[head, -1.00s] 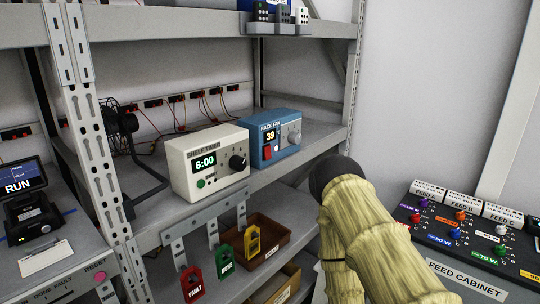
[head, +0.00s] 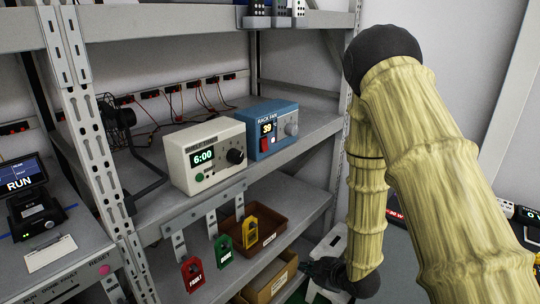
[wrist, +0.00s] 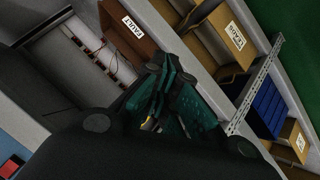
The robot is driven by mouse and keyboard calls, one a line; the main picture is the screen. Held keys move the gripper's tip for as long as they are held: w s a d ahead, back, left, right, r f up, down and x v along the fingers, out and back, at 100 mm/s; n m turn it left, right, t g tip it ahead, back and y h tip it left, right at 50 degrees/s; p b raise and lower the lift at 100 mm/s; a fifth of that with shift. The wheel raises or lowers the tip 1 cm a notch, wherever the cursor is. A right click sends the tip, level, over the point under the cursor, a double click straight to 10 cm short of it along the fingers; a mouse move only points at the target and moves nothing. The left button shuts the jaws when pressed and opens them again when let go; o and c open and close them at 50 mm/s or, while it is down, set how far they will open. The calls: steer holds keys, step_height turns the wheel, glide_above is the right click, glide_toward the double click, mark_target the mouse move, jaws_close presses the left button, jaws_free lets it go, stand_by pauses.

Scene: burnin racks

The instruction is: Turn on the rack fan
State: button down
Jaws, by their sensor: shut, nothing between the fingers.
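The blue rack fan box (head: 270,128) stands on the middle shelf, right of the cream shelf timer. Its front shows a display reading 39, a red rocker switch (head: 265,145) and a grey knob (head: 291,129). I cannot tell the switch's position. A black fan (head: 118,112) stands at the back left of that shelf. My gripper (head: 322,270) is low at the right, below and well apart from the rack fan box. In the wrist view my gripper (wrist: 165,95) is shut and empty, pointing towards the lower bins.
The cream shelf timer (head: 206,157) reads 6:00. Red, green and yellow tags (head: 223,250) hang from the shelf front. Brown bins (head: 266,238) sit on the lower shelf. An upright post (head: 85,150) stands at left. Wires run along the back wall.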

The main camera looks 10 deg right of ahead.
steer(key=w+r+n+t+y, duration=0.1)
steer(key=w+r+n+y, duration=0.1)
steer(key=r, duration=0.8)
steer(key=w+r+n+t+y+p, duration=0.1)
steer(key=w+r+n, duration=0.3)
steer(key=r, duration=0.7)
steer(key=w+r+n+t+y+p, duration=0.1)
steer(key=w+r+n+y, duration=0.2)
steer(key=r+n, duration=0.4)
step_height(320, 180, up, 4)
steer(key=shift+w+d+r+t, duration=0.1)
steer(key=shift+w+d+t, duration=0.15)
steer(key=shift+d+t, duration=0.05)
steer(key=p, duration=0.6)
glide_toward(260, 150)
steer(key=x, duration=0.4)
steer(key=shift+w, duration=0.15)
steer(key=shift+x, duration=0.8)
